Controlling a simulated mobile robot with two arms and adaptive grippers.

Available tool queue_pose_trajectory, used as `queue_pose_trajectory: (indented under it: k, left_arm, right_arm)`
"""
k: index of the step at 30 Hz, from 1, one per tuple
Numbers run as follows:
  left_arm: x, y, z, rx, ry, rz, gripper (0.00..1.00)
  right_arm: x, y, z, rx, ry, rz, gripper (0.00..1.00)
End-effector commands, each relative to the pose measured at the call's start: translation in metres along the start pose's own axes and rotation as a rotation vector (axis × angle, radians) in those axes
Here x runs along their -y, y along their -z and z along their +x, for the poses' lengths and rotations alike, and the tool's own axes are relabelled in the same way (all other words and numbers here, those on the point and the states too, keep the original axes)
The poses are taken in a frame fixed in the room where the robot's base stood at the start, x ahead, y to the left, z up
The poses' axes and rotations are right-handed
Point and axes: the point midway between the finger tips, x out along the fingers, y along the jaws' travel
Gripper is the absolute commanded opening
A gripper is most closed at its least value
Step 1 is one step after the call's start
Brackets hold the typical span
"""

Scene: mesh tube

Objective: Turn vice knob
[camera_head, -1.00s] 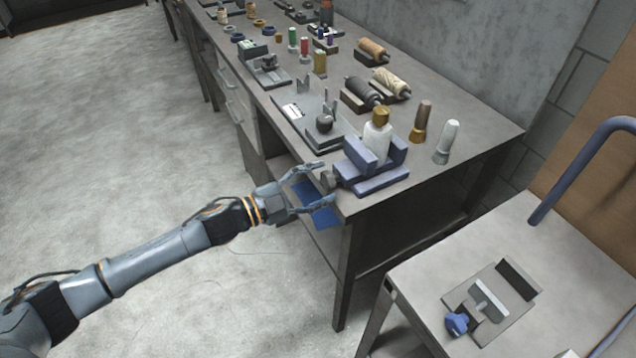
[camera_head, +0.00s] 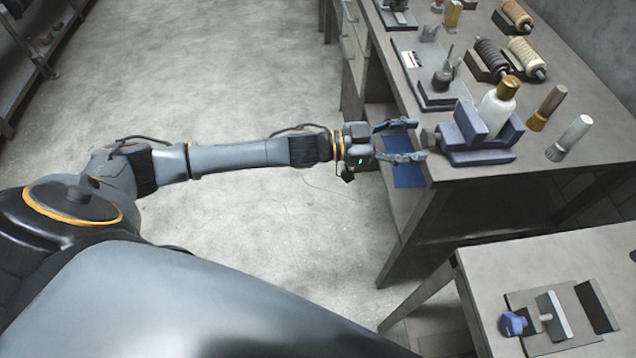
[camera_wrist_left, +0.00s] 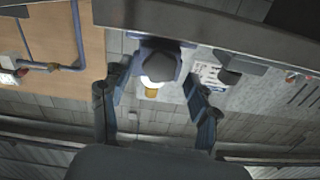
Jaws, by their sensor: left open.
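A blue vice (camera_head: 480,150) stands at the near corner of the long workbench, with a white bottle with a gold cap (camera_head: 497,105) between its jaws. Its dark grey knob (camera_head: 430,137) sticks out on the left side. My left gripper (camera_head: 419,139) is open and empty, its fingertips close to the knob, one on each side; touch cannot be told. A second, flat vice with a blue knob (camera_head: 513,323) lies on the nearer table. My right gripper is not in view.
Two brushes (camera_head: 547,108) stand right of the blue vice. A dark plate with a small tool (camera_head: 437,85) and several spools (camera_head: 492,58) lie behind it. A blue sheet (camera_head: 408,174) is on the shelf below. Open floor lies left of the bench.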

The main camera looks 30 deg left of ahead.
Motion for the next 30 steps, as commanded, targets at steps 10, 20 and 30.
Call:
queue_pose_trajectory:
  k: [10, 20, 30]
  left_arm:
    - [0.0, -0.004, -0.072, 0.007, 0.002, 0.005, 0.61]
    - [0.0, -0.002, -0.122, 0.005, 0.0, 0.007, 0.61]
    - [0.033, -0.027, -0.111, 0.004, 0.12, 0.023, 0.61]
  right_arm:
    - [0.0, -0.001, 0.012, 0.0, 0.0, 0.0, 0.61]
    - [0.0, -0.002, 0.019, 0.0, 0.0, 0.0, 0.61]
    - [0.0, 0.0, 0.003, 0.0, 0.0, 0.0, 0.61]
